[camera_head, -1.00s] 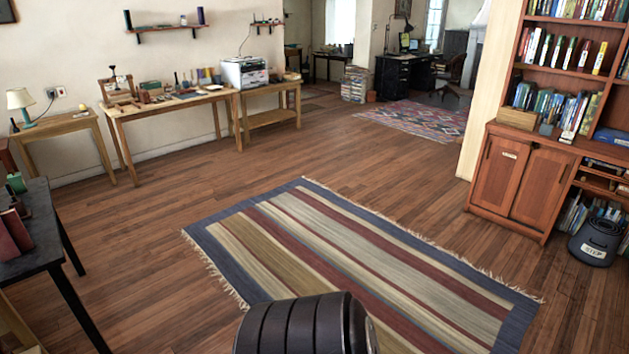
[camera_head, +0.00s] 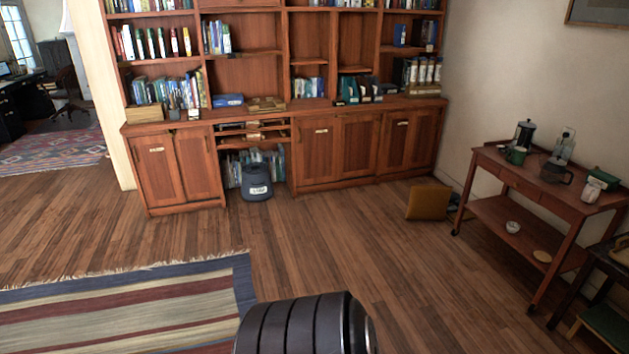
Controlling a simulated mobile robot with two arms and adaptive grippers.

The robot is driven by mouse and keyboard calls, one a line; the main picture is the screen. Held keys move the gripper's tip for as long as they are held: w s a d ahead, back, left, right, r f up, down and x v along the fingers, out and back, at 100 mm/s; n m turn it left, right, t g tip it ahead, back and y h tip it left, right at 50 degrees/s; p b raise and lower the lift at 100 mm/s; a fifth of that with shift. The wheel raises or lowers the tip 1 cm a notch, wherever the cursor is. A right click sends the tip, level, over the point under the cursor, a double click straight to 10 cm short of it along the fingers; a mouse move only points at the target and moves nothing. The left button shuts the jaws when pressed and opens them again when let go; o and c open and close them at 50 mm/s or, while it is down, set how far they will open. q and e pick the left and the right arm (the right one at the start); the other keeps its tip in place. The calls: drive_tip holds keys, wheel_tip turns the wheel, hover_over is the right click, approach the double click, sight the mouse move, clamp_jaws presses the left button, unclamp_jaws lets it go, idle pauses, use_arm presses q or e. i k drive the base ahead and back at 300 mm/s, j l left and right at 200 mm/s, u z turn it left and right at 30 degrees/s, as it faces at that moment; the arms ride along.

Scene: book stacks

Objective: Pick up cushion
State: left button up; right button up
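A tan-yellow cushion (camera_head: 428,203) sits on the wood floor right of centre, near the corner where the bookcase meets the right wall. It leans, tilted, with its lower edge on the floor. Something dark lies behind it, partly hidden. Neither of my grippers shows in the head view. Only a dark ribbed cylindrical part of my own body shows at the bottom middle, well apart from the cushion.
A wheeled cart (camera_head: 536,205) with pots stands right of the cushion. A striped rug (camera_head: 130,306) lies at lower left. The floor before the cushion is clear.

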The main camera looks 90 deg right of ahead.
sight(427, 202)
drive_tip(key=z, duration=2.6)
